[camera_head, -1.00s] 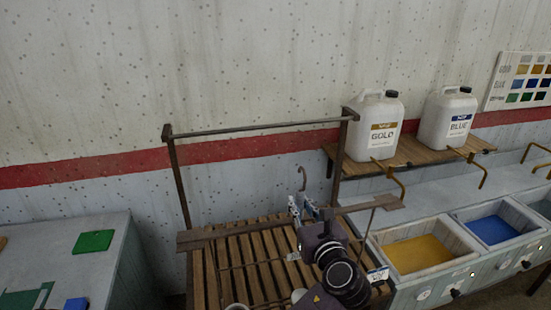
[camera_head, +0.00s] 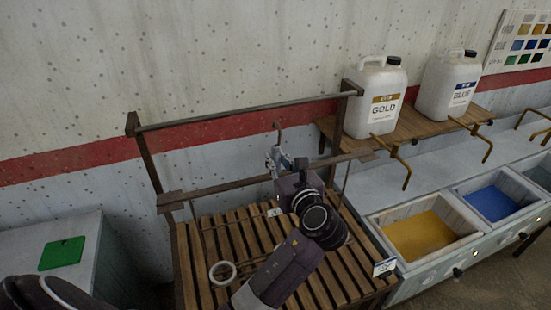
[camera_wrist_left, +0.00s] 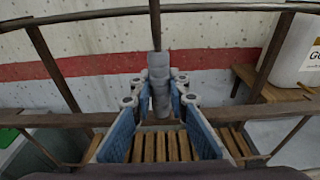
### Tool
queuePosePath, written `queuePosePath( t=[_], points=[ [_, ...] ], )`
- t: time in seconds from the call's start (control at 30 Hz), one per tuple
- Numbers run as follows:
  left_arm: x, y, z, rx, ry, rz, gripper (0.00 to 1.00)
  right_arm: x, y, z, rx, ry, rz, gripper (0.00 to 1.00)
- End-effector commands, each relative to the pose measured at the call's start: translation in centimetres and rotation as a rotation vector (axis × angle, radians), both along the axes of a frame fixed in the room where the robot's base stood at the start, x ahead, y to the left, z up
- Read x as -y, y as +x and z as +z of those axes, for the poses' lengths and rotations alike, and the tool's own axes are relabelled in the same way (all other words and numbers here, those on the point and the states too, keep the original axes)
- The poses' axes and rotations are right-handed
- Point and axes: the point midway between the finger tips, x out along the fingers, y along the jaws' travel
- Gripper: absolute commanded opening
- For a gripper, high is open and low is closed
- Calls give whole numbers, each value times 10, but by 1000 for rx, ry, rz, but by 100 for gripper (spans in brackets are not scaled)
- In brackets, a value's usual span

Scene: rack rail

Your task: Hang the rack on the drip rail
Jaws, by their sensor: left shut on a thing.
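The rack has a long wooden bar (camera_head: 215,187) with thin wires hanging below it and a stem ending in a hook (camera_head: 278,127). My left gripper (camera_head: 280,160) is shut on the grey stem (camera_wrist_left: 160,85), below the hook. The drip rail (camera_head: 240,115) is the thin horizontal bar between two uprights by the wall. The hook is below the rail in the head view. In the wrist view, the stem crosses in front of the rail (camera_wrist_left: 80,16); I cannot tell the gap. The rack's lower part is partly hidden behind my arm. My right gripper is not in view.
A slatted wooden table (camera_head: 195,270) lies below, with a white ring-shaped item (camera_head: 222,272) on it. Gold (camera_head: 376,100) and blue (camera_head: 447,88) jugs stand on a shelf at right, above colour trays (camera_head: 420,237). A grey cabinet (camera_head: 75,228) stands at left.

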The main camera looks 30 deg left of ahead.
Motion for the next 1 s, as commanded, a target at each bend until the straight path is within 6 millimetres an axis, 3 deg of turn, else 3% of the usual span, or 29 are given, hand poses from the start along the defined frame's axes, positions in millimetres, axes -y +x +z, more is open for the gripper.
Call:
queuePosePath(
  t=[1.0],
  points=[
    [-49, 42, 3, 8, 5, 0, 0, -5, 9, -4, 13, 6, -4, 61]
  ],
)
